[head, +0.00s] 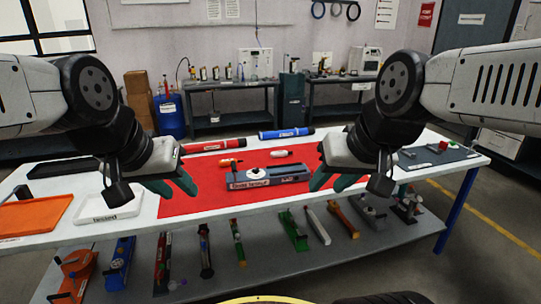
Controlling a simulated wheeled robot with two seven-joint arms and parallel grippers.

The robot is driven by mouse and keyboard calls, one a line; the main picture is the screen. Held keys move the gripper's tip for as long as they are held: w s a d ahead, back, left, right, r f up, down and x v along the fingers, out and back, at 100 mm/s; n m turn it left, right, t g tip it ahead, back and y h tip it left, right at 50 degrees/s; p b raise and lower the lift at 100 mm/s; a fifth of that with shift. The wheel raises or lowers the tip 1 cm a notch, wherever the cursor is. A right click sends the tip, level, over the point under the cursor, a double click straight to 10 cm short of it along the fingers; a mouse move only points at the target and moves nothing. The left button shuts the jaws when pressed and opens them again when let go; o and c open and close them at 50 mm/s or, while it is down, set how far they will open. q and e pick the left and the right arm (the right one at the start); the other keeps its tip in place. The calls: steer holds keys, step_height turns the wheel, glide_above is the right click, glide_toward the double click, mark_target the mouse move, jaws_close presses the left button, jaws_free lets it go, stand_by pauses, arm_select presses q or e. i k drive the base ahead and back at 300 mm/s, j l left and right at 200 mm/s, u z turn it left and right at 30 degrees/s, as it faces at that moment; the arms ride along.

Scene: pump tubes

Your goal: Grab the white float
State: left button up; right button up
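A small white float (281,153) with reddish marks lies on the red mat (190,203) near the mat's back part. A grey pump body (268,178) with a label and a round white part on it lies in front of the float. My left gripper (177,187) hangs over the left part of the mat, its teal fingers apart and empty. My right gripper (333,182) is over the right part of the mat, just right of the pump body, its teal fingers also apart and empty. Both grippers are clear of the float.
An orange float-like piece (228,162) lies left of the white float. Red (213,146) and blue (286,133) tubes lie along the back. A white tray (109,205) and an orange tray (35,214) are at left. The lower shelf (270,262) holds several tools.

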mark_target(276, 154)
steer(key=i+l+u, duration=0.45)
steer(key=i, duration=0.3)
steer(key=i+l+u, duration=0.45)
steer(key=i+l, duration=0.2)
steer(key=l, duration=0.25)
